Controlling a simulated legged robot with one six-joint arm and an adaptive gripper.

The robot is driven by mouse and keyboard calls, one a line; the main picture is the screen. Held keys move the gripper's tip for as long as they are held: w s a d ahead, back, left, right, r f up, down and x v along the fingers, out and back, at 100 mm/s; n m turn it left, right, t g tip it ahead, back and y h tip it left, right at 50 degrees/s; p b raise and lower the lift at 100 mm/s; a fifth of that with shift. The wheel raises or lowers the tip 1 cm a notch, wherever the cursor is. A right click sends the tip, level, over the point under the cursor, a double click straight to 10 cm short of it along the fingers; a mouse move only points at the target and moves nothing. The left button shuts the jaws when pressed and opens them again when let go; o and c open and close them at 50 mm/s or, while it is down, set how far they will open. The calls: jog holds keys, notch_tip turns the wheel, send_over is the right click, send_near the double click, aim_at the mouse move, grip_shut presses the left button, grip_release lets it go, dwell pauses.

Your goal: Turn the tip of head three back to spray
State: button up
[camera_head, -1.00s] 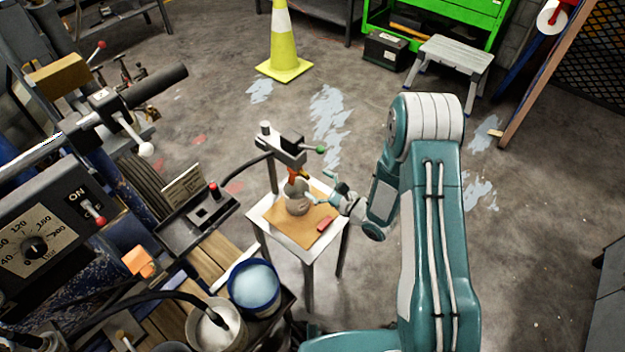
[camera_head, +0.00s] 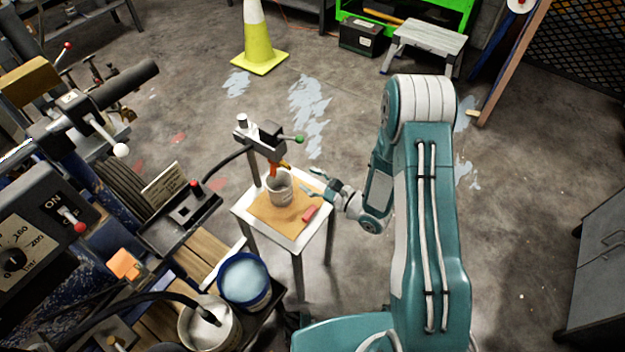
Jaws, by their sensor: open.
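A spray head (camera_head: 266,142) with a dark body and a green-ended lever (camera_head: 299,139) stands on a post over a small table (camera_head: 290,240). Below its body are an orange-red part (camera_head: 272,170) and a small yellow-orange tip (camera_head: 286,165) that points to the right. The tip is too small to tell its exact setting. A grey cup (camera_head: 280,190) stands on the table beneath it. My gripper (camera_head: 311,180) is open and empty to the right of the cup and tip, apart from the tip. I see no number on the head.
A red block (camera_head: 310,213) lies on the brown board (camera_head: 262,211). A hose (camera_head: 230,162) runs left from the head to the machine. A blue-rimmed bucket (camera_head: 245,280) stands front left. Open floor lies behind the table.

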aim_at(290, 168)
jog(key=shift+w+a+f+n, duration=0.1)
jog(key=shift+w+a+n, duration=0.75)
jog(key=shift+n, duration=5.1)
jog(key=shift+w+a+r+n, duration=0.1)
jog(key=shift+w+a+n, duration=0.7)
jog(key=shift+n, duration=5.1)
jog(key=shift+w+a+f+n, duration=0.1)
jog(key=shift+w+a+n, duration=0.7)
jog(key=shift+n, duration=5.15)
jog(key=shift+s+a, duration=0.2)
jog(key=shift+s, duration=0.15)
